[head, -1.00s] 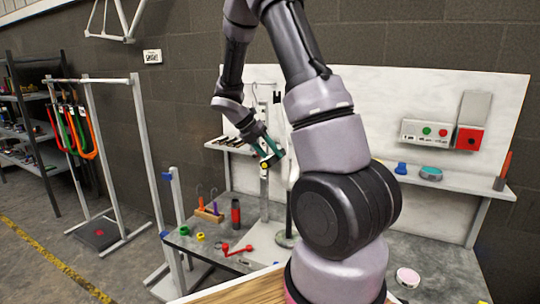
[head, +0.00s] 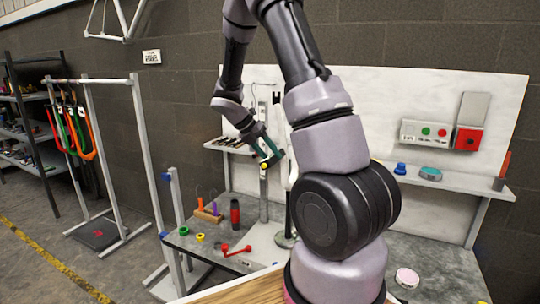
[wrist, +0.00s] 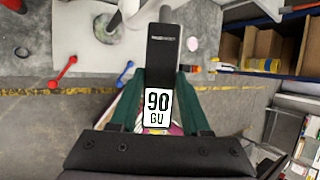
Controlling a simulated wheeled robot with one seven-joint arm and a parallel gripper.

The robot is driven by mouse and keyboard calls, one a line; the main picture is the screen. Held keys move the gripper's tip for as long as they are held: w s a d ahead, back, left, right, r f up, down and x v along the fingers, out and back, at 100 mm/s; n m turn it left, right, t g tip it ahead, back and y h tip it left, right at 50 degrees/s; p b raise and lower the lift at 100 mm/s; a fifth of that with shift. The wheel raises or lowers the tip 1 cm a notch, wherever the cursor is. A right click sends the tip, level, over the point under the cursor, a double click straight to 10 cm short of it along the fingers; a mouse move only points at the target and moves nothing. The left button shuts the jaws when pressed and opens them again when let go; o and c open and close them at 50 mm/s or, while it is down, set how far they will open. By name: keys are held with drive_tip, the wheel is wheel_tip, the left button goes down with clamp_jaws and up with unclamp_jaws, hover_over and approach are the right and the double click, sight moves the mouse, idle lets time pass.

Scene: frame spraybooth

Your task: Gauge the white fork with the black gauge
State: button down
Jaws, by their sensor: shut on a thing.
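My gripper (wrist: 158,95) is shut on the black gauge (wrist: 162,50), whose white label reads "90 GU" in the wrist view. The green fingers stand on either side of it. In the head view my gripper (head: 267,159) is in front of the grey upright at the back of the bench. A white part (head: 292,174), which looks like the white fork, stands upright just right of it, partly hidden by my arm.
The bench (head: 440,262) holds a red tool (head: 236,250), small coloured rings and a dark red cylinder (head: 235,212). A shelf with a button box (head: 425,132) is at right. A rack (head: 88,82) with coloured forks stands at left, with open floor before it.

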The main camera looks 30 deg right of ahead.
drive_tip(key=s+a, duration=0.5)
drive_tip(key=a, duration=0.1)
drive_tip(key=shift+a, duration=0.15)
idle(0.4)
drive_tip(key=shift+w, duration=0.1)
idle(0.5)
